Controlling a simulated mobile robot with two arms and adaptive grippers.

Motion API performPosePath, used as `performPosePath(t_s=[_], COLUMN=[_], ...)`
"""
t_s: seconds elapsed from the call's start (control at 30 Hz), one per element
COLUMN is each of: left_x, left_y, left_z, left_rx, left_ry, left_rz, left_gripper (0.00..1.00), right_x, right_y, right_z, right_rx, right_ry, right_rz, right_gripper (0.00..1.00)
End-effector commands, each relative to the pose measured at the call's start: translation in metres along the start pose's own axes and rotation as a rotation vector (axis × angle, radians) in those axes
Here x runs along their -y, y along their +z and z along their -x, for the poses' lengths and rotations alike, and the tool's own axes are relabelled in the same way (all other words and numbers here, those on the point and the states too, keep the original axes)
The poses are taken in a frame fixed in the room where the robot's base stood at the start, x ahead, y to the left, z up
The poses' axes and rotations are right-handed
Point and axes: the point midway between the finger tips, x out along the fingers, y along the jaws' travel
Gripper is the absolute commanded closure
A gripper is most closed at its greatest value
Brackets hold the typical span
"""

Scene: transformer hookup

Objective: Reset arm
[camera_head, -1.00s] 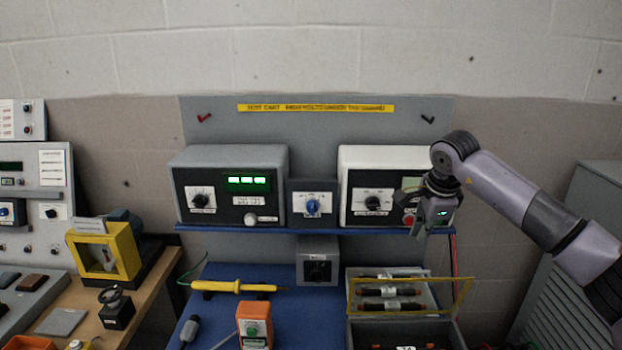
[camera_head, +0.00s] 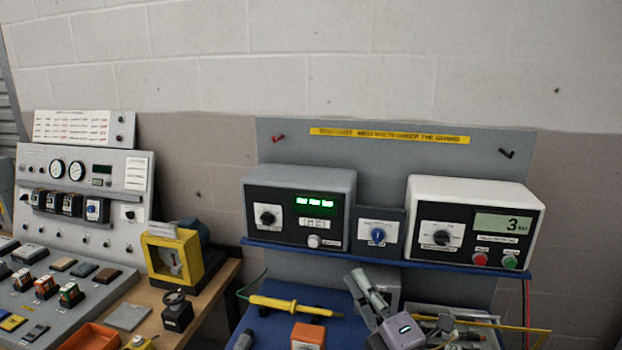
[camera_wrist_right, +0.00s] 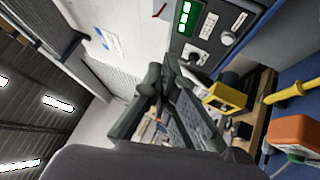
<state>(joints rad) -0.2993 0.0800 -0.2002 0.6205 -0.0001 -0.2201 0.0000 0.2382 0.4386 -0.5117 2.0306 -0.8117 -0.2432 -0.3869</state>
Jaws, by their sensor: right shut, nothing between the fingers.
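My right gripper (camera_head: 368,288) is low in the head view, in front of the blue test bench and apart from the instrument boxes. Its fingers (camera_wrist_right: 160,80) show in the right wrist view, drawn together with nothing between them. The white box (camera_head: 475,190) on the shelf reads 3 kV and has a knob, a red button and a green button. The grey box (camera_head: 300,181) beside it has a lit green display. My left gripper is in neither view.
A yellow probe (camera_head: 295,306) and an orange box (camera_head: 308,336) lie left of my right gripper. A yellow-framed tray (camera_head: 500,327) is to its right, partly hidden. A yellow stand (camera_head: 173,258) and a control panel (camera_head: 80,170) are at the left.

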Motion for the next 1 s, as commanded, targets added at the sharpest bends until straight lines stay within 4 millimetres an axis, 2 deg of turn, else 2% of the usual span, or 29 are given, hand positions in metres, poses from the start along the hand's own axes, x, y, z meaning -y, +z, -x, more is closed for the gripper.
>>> performPosePath(t_s=[0.03, 0.1, 0.17, 0.2, 0.27, 0.3, 0.4, 0.5, 0.6, 0.8, 0.9, 1.0], left_x=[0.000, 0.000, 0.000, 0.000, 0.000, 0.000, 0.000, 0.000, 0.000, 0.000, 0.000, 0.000], left_y=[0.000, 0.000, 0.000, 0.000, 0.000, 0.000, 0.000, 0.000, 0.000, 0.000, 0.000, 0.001], left_z=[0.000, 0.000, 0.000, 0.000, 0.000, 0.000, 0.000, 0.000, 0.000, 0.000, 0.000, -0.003], left_rx=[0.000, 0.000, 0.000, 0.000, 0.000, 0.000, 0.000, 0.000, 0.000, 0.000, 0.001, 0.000], left_ry=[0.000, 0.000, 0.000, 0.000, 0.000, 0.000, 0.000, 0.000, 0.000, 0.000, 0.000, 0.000], left_rz=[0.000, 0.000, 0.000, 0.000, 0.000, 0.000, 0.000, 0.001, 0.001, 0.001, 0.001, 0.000], left_gripper=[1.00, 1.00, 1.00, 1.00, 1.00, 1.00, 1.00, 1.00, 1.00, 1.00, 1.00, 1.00], right_x=[0.021, 0.053, 0.081, 0.099, 0.124, 0.138, 0.163, 0.176, 0.181, 0.180, 0.175, 0.209], right_y=[0.017, 0.039, 0.050, 0.054, 0.054, 0.052, 0.038, 0.022, 0.006, -0.027, -0.044, -0.042], right_z=[0.022, 0.057, 0.092, 0.117, 0.156, 0.182, 0.240, 0.287, 0.326, 0.389, 0.418, 0.417], right_rx=[0.132, 0.318, 0.465, 0.558, 0.691, 0.775, 0.951, 1.087, 1.196, 1.376, 1.460, 1.456], right_ry=[-0.076, -0.188, -0.285, -0.349, -0.446, -0.509, -0.648, -0.762, -0.856, -1.022, -1.102, -1.104], right_rz=[-0.167, -0.381, -0.543, -0.640, -0.771, -0.849, -1.004, -1.110, -1.187, -1.302, -1.345, -1.333], right_gripper=[1.00, 1.00, 1.00, 1.00, 1.00, 1.00, 1.00, 1.00, 1.00, 1.00, 1.00, 1.00])
